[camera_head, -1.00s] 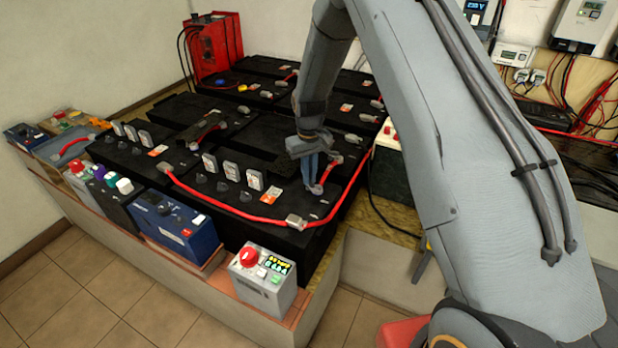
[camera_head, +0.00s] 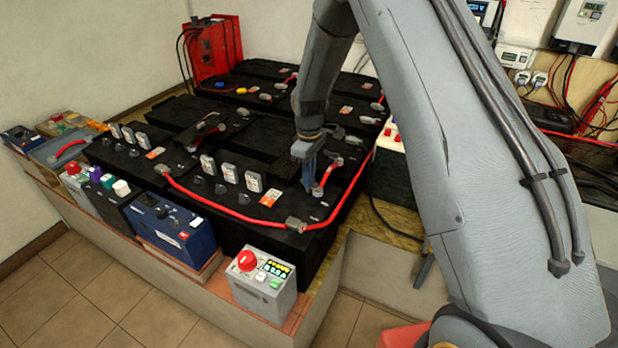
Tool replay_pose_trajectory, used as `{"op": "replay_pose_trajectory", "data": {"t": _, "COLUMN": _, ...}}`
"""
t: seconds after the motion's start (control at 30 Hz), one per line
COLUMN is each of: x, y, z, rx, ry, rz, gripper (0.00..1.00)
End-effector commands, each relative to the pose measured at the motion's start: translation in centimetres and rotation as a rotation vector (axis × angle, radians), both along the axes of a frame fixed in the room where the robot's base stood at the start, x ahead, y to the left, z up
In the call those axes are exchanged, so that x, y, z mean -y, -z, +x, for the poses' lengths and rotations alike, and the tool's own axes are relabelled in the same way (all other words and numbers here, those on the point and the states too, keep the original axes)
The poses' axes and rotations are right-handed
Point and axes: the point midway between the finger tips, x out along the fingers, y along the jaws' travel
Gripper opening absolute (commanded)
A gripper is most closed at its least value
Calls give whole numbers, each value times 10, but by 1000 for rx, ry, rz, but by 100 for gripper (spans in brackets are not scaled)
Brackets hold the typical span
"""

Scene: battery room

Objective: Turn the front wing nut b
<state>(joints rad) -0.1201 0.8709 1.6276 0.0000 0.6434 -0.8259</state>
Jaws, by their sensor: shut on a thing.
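My gripper (camera_head: 308,178) points down over the right end of the front black battery (camera_head: 262,228). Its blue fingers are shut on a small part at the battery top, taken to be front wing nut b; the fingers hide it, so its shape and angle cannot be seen. Right beside the fingers is a metal cable lug (camera_head: 318,190), at the end of a short red cable (camera_head: 328,174). Other grey terminal parts stand along the battery tops.
A long red cable (camera_head: 225,209) runs along the front battery to a grey connector (camera_head: 294,223). Upright grey caps (camera_head: 230,173) stand left of my gripper. A grey box with a red button (camera_head: 262,285) stands at the front. A red device (camera_head: 215,50) stands at the back.

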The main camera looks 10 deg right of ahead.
Motion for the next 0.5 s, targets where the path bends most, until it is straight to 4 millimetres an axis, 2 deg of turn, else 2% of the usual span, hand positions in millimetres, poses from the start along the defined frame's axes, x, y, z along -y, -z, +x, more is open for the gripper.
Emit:
{"op": "replay_pose_trajectory", "data": {"t": 0.47, "x": 0, "y": -1, "z": 0, "rx": 1, "ry": -13, "rz": -1, "gripper": 0}}
{"op": "replay_pose_trajectory", "data": {"t": 0.5, "x": 0, "y": -1, "z": 0, "rx": 1, "ry": -13, "rz": -1, "gripper": 14}}
